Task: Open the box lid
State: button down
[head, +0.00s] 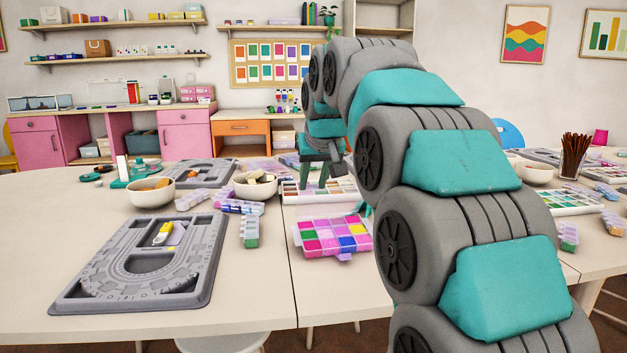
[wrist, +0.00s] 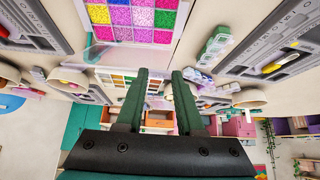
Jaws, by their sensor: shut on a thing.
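The bead box (head: 333,238) lies on the table right of the near grey board, with pink, purple, green, yellow and blue compartments showing. It fills the top of the wrist view (wrist: 133,18). A faint clear sheet, apparently its lid (wrist: 103,52), shows at the box edge towards my gripper. My gripper (head: 322,180) is above and behind the box in the head view. In the wrist view, its two green fingers (wrist: 160,72) are a little apart, closed on what seems to be the clear lid. The contact itself is hard to make out.
A grey bead board (head: 195,270) lies left of the box. A small clear organizer (head: 250,229) stands between them. Bowls (head: 150,190) and a wide palette tray (head: 300,193) are behind. The table in front of the box is clear.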

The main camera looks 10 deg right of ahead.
dwell(0.4)
jog(key=c, duration=0.5)
grip_release()
jog(key=shift+v, duration=3.9)
